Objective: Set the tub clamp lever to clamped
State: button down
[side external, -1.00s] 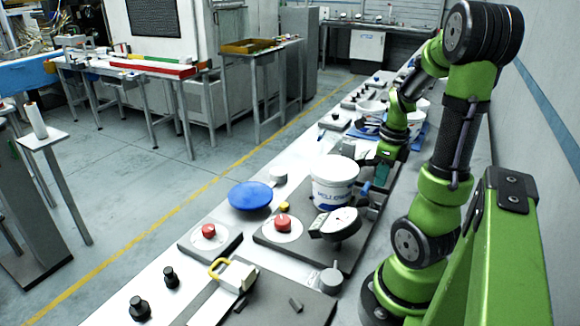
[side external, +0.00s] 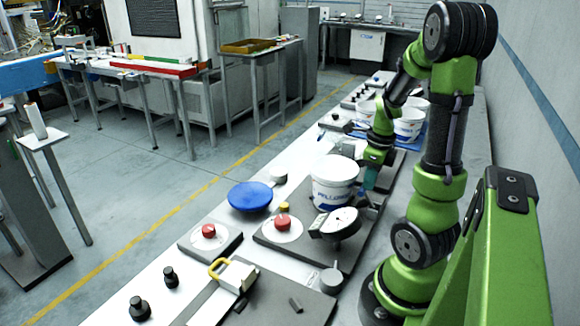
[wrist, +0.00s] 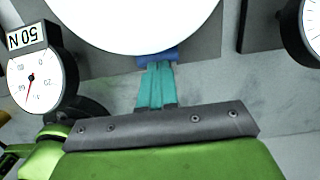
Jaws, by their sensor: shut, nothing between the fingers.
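The white tub (side external: 334,185) stands on a dark base plate, its lid on and blue print on its side. In the wrist view its white lid (wrist: 135,20) fills the top. A blue piece (wrist: 158,58), which looks like the clamp lever, shows at the tub's edge, right at my fingertips. My gripper (side external: 368,180) is low beside the tub's right side. Its teal fingers are shut together with nothing between them, and their tips meet or overlap the blue piece; I cannot tell if they touch. The rest of the lever and its set position are hidden.
A round dial gauge (side external: 338,222) stands in front of the tub; a 50 N dial (wrist: 35,82) shows left in the wrist view. A blue disc (side external: 250,196) and red knob (side external: 284,224) lie to the left. White buckets (side external: 408,124) stand behind my gripper.

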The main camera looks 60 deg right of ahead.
jog(key=shift+w, duration=0.15)
notch_tip(320, 180, up, 12)
jog(key=s, duration=0.2)
jog(key=shift+s, duration=0.3)
jog(key=c, duration=1.8)
grip_release()
jog(key=shift+r, duration=0.3)
jog(key=o, duration=0.7)
jog(key=shift+g, duration=0.5)
jog(key=w+r, duration=0.3)
jog(key=shift+w, duration=0.3)
jog(key=o, duration=0.3)
jog(key=shift+f, duration=0.2)
jog(key=o, duration=0.7)
notch_tip(320, 180, down, 4)
jog(key=shift+a+f, duration=0.1)
notch_tip(320, 180, down, 12)
jog(key=shift+f, duration=0.15)
